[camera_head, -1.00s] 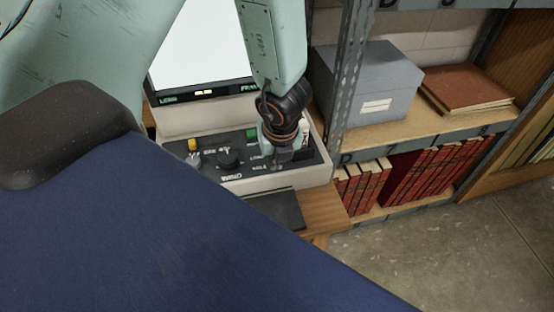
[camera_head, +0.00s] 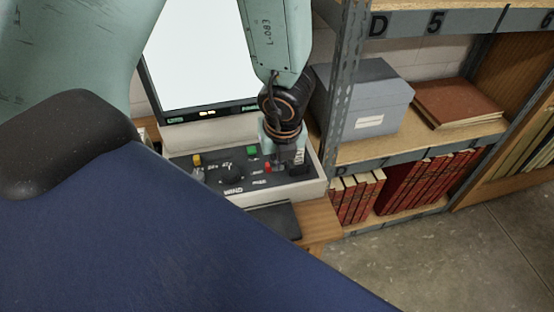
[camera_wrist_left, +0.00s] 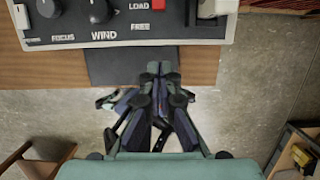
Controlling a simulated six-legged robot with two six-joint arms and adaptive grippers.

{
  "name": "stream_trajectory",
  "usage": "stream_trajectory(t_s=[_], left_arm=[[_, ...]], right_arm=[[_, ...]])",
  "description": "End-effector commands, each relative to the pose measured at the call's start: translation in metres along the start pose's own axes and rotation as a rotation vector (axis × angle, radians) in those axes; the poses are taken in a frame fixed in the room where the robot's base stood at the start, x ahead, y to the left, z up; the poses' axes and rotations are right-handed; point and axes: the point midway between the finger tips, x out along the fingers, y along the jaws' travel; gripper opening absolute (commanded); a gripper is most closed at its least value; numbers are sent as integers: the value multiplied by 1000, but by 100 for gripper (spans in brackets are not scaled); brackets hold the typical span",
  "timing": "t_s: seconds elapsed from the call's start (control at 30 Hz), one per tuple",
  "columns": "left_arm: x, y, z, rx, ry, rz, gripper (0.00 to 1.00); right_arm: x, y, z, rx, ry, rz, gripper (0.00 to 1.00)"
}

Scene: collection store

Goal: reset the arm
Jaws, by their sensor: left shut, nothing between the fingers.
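My left arm reaches down in the head view over a desktop reader with a dark control panel (camera_head: 212,180) and a lit white screen (camera_head: 195,55). My left gripper (camera_head: 278,162) is at the panel's right part, beside a red button (camera_head: 267,168); its fingertips are hard to make out there. In the left wrist view my left gripper (camera_wrist_left: 153,70) is shut and empty, its fingers together. They overlap a dark flat pad (camera_wrist_left: 200,64) in front of the panel (camera_wrist_left: 120,22). My right gripper is not in view.
A metal shelf to the right holds a grey box (camera_head: 375,85), a brown flat book (camera_head: 460,103) and red volumes (camera_head: 410,180). The wooden desk edge (camera_head: 320,222) is near its post. A large dark blue surface (camera_head: 150,240) fills the lower left. Floor is clear at lower right.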

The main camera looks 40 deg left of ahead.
Motion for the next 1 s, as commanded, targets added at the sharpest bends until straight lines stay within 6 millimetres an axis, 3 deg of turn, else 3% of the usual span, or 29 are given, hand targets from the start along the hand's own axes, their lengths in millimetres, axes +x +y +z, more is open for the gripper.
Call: stream_trajectory(t_s=[0.67,0.77,1.0], left_arm=[[2,4,-4,52,2,13,0],[13,19,-12,255,12,57,0],[52,74,-40,1174,95,171,0]], right_arm=[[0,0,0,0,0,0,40],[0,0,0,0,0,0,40],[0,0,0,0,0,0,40]])
